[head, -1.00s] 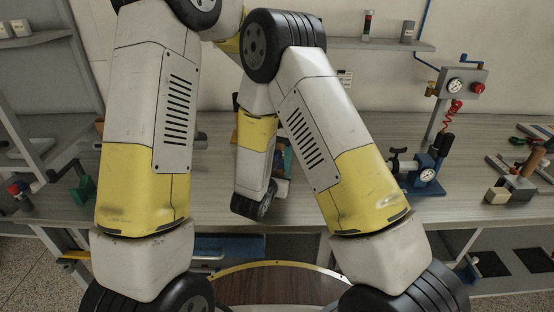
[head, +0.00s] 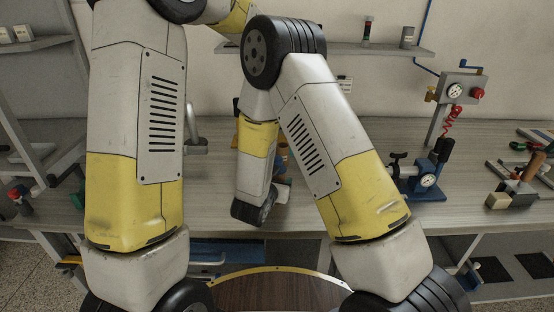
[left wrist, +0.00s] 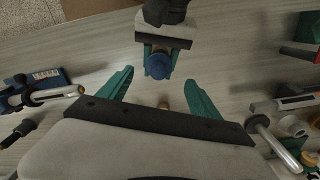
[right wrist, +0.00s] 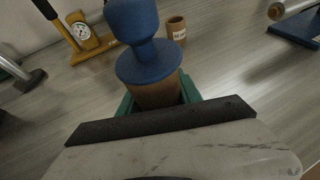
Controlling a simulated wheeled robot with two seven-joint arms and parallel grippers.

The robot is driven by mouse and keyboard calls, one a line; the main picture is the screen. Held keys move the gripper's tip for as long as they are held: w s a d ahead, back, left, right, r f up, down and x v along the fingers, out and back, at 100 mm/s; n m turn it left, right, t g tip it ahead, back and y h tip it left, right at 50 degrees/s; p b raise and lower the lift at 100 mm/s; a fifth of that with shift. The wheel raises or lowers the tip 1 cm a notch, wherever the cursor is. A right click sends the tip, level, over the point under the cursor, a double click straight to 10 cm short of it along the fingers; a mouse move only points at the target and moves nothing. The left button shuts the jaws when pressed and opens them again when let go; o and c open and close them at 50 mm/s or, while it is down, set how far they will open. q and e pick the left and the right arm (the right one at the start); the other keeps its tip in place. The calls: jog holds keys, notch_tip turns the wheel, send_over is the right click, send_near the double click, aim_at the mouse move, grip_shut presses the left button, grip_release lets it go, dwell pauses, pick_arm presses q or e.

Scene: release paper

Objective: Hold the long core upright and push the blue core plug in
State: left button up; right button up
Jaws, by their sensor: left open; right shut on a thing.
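In the right wrist view, my right gripper (right wrist: 158,100) is shut on the brown long core (right wrist: 155,94), its green fingers on either side. The blue core plug (right wrist: 140,45) stands at the core's end, its wide flange covering the rim. I cannot tell how deep it sits. In the left wrist view, my left gripper (left wrist: 160,92) is open and empty, green fingers spread. Ahead of it are the blue plug (left wrist: 158,65), seen end-on, and my right gripper (left wrist: 165,48). In the head view, my arms largely hide both hands and the core.
A short brown labelled core (right wrist: 176,28) and a yellow gauge stand (right wrist: 88,38) are on the table. A blue gauge fixture (head: 425,178) stands right of the arms. Tools (head: 520,180) lie at the far right.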

aim_at(277, 157)
pick_arm(q)
jog(key=shift+r, duration=1.95)
pick_arm(e)
jog(key=o, duration=1.5)
jog(key=shift+c, duration=0.2)
